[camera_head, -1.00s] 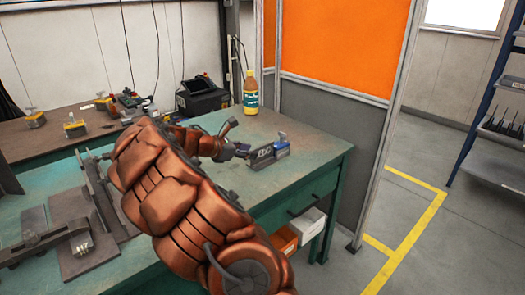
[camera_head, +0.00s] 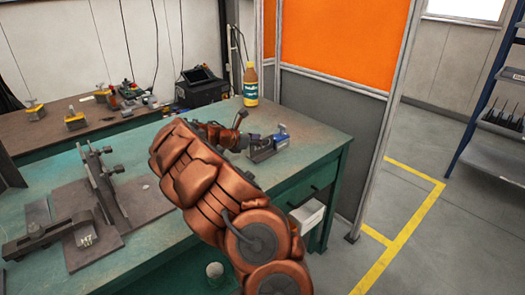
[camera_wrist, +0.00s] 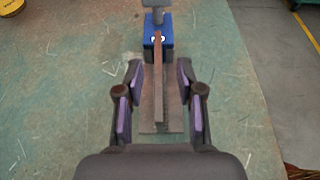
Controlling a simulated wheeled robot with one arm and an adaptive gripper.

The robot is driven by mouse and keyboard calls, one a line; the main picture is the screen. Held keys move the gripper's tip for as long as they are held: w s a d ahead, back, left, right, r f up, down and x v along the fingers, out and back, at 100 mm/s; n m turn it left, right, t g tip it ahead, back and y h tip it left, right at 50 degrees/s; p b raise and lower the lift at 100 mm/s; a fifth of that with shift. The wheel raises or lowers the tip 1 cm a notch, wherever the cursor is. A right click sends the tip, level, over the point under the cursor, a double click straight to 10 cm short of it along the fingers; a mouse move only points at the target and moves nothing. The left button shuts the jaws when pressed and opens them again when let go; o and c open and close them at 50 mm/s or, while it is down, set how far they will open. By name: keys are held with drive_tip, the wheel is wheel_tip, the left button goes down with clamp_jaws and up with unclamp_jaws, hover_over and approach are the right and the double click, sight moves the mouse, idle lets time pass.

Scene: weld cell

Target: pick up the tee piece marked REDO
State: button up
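The tee piece (camera_head: 262,154) sits near the right end of the green table; its lettering, readable as REDO in the earlier head view, is hard to read now. In the wrist view, the tee piece (camera_wrist: 158,95) has a thin upright plate on a flat base. A blue block (camera_wrist: 158,42) is at its far end, apparently touching it. My gripper (camera_wrist: 159,92) is open, with purple-padded fingers either side of the upright plate and visible gaps to it. In the head view, my gripper (camera_head: 246,142) is at the tee piece, partly hidden by my arm.
A yellow-labelled bottle (camera_head: 250,84) and a black box-like unit (camera_head: 203,91) stand behind. A steel fixture with a piece marked like M7 (camera_head: 86,240) is at left. An orange-grey partition (camera_head: 340,45) borders the table's far right.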

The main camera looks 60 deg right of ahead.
drive_tip(key=shift+x, duration=1)
clamp_jaws()
